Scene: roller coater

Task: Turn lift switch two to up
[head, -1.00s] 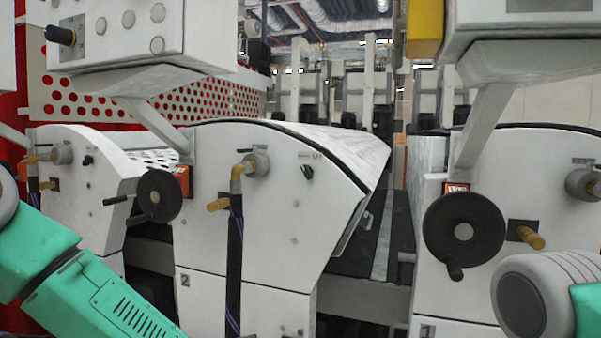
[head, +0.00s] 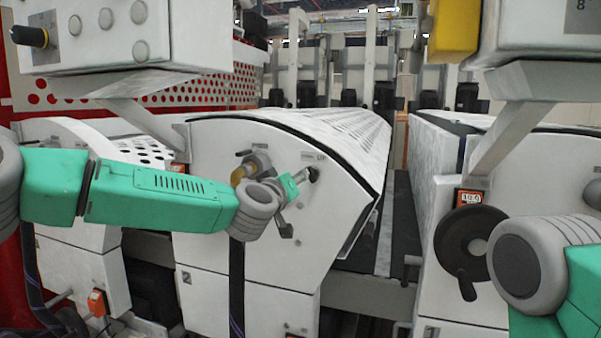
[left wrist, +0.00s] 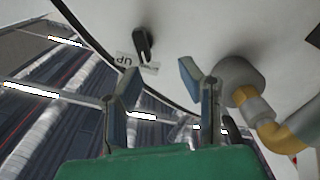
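The lift switch (head: 313,174) is a small black knob on the white side panel of machine two (head: 230,270), next to a label reading UP. It also shows in the left wrist view (left wrist: 143,43), beside the UP label (left wrist: 125,62); its exact setting is hard to tell. My left gripper (head: 291,206) is in front of the panel, just below and left of the switch. In the left wrist view its two fingers (left wrist: 160,74) are spread with nothing between them, and the switch is a short way beyond the tips. My right gripper is out of view.
A pipe fitting with a yellow elbow (left wrist: 272,128) sticks out close beside one left finger. A black handwheel (head: 466,240) is on the right machine, near my right arm. Grey control boxes (head: 120,38) overhang at the upper left and upper right.

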